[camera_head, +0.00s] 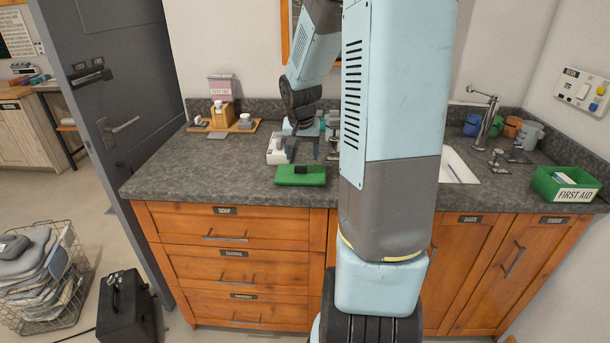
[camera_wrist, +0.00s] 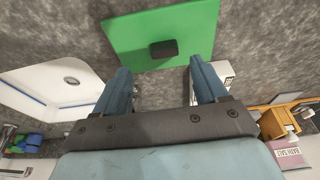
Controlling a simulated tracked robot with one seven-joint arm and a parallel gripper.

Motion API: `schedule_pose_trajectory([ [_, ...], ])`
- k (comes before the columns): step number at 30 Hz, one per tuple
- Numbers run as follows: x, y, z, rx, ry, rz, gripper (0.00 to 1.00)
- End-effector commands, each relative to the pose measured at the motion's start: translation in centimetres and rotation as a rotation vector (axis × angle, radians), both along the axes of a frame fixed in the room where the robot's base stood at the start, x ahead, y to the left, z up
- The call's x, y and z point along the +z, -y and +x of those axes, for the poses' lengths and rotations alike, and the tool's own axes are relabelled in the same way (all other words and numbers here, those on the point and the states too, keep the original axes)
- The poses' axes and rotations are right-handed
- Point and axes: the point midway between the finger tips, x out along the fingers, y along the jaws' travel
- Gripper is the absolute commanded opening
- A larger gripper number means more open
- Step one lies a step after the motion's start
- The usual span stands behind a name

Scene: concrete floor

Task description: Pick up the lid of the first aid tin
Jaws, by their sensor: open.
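The green lid (camera_head: 290,178) with a small dark handle (camera_head: 301,169) lies flat on the grey counter near its front edge. In the wrist view the lid (camera_wrist: 190,22) is ahead of my fingers, with its handle (camera_wrist: 163,48) roughly in line with the gap between them. My gripper (camera_wrist: 159,66) is open and empty, apart from the handle. In the head view my gripper (camera_head: 325,150) is just behind the lid, partly hidden by my arm. The open green first aid tin (camera_head: 563,194) stands at the right end of the counter, with white contents showing.
A white item (camera_head: 278,150) stands just behind the lid's left side. A wooden tray (camera_head: 200,127) with a bath salt packet (camera_head: 221,87) is at the back left. The sink (camera_head: 458,168), faucet (camera_head: 487,115) and several cups are to the right. The counter left of the lid is clear.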

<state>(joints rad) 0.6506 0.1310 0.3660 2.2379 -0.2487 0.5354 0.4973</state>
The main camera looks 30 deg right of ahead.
Motion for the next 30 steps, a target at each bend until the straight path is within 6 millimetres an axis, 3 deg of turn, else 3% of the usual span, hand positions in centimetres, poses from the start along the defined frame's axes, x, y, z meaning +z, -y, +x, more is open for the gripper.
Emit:
schedule_pose_trajectory([
  [5,-0.7,0.0,0.2,-0.001,0.001,0.001,0.72],
  [18,-5.2,0.3,1.4,0.000,-0.001,0.001,0.72],
  [27,-5.5,0.4,1.5,-0.002,0.000,0.000,0.72],
  [30,-5.5,0.4,1.5,-0.002,0.000,0.000,0.65],
])
